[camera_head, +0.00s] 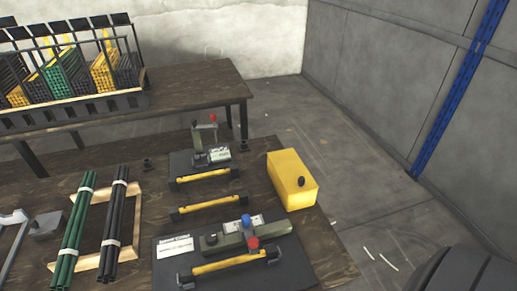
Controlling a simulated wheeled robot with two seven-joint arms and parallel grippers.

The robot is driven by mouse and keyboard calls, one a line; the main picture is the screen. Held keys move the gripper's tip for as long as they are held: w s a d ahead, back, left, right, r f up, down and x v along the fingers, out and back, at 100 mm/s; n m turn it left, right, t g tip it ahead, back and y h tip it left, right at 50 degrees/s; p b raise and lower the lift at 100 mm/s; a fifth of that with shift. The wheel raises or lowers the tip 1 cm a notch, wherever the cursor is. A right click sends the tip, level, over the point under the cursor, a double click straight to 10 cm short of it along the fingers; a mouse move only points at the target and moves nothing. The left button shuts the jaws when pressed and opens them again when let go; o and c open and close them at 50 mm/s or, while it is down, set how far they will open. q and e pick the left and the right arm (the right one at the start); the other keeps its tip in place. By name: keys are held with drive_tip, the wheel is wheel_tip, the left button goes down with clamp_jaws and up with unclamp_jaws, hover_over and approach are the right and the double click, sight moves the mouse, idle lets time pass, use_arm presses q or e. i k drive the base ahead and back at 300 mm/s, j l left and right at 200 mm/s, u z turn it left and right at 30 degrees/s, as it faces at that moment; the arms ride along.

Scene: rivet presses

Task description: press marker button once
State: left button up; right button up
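No part is clearly labelled as the marker button. A yellow box (291,186) with a black knob (301,182) on top stands at the table's right side. The front press (232,242) is an olive body on a dark base plate, with a blue knob (246,221), a red knob (253,242) and a dark round cap (211,239). A smaller rear press (207,140) has a red-tipped lever (213,119). The small labels are unreadable. I see neither gripper, and nothing touches the box or the presses.
Green rods (76,232) and black rods (115,220) lie bundled on a wooden frame at left. A grey block (47,226) and a light grey bent piece (12,219) lie farther left. A yellow-handled bar (208,204) lies between the presses. Behind stands a table with a rod rack (100,110).

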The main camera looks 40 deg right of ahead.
sight(253, 241)
drive_tip(key=z, duration=1.05)
